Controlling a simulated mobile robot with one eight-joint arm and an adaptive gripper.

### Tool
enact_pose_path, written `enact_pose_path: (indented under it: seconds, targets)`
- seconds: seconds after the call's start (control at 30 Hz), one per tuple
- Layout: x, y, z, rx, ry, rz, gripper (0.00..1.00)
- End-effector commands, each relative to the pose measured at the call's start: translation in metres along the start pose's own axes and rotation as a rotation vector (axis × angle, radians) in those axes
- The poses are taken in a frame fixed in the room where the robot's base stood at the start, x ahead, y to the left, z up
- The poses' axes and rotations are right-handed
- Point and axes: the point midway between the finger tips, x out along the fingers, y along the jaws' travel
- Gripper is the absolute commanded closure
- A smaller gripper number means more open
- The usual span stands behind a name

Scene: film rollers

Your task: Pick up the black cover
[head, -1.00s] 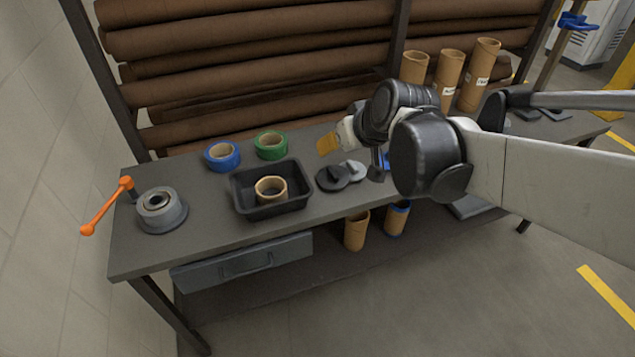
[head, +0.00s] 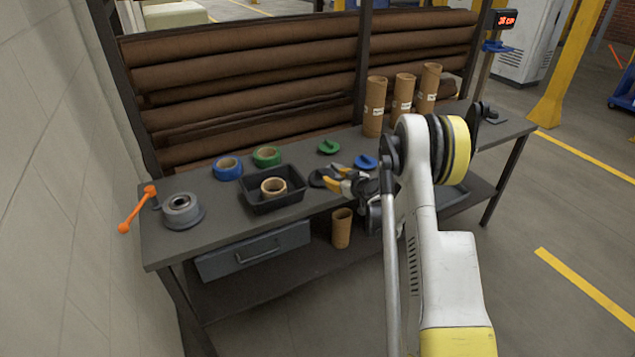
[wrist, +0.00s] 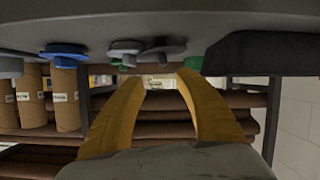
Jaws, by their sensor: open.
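The black cover (head: 317,178) is a dark disc on the bench, just right of the black tray; my gripper partly hides it in the head view. My gripper (head: 332,176) has yellow fingers, spread apart and empty, close to the cover. In the wrist view, which is upside down, the open fingers (wrist: 160,78) point toward the roll rack. There, a dark knobbed disc (wrist: 164,50), likely the black cover, appears beyond the fingertips, beside a greyer one (wrist: 125,47). I see no contact.
The black tray (head: 262,208) holds a tan ring. Blue tape (head: 228,168), green tape (head: 266,156), a green cover (head: 328,147) and a blue cover (head: 365,161) lie around. Cardboard tubes (head: 403,95) stand at the back right.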

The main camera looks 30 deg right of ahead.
Motion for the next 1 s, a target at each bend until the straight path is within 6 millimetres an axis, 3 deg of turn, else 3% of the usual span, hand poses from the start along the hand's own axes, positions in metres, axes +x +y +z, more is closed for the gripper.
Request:
enact_pose_path:
  seconds: [0.2,0.47,0.7,1.0]
  targets:
    - [0.037,-0.002,0.003,-0.001,0.001,-0.001,0.60]
    - [0.061,-0.004,0.000,-0.001,0.001,-0.001,0.60]
    - [0.098,-0.010,-0.004,0.000,0.001,-0.002,0.60]
    - [0.105,-0.009,-0.007,-0.001,0.000,0.000,0.60]
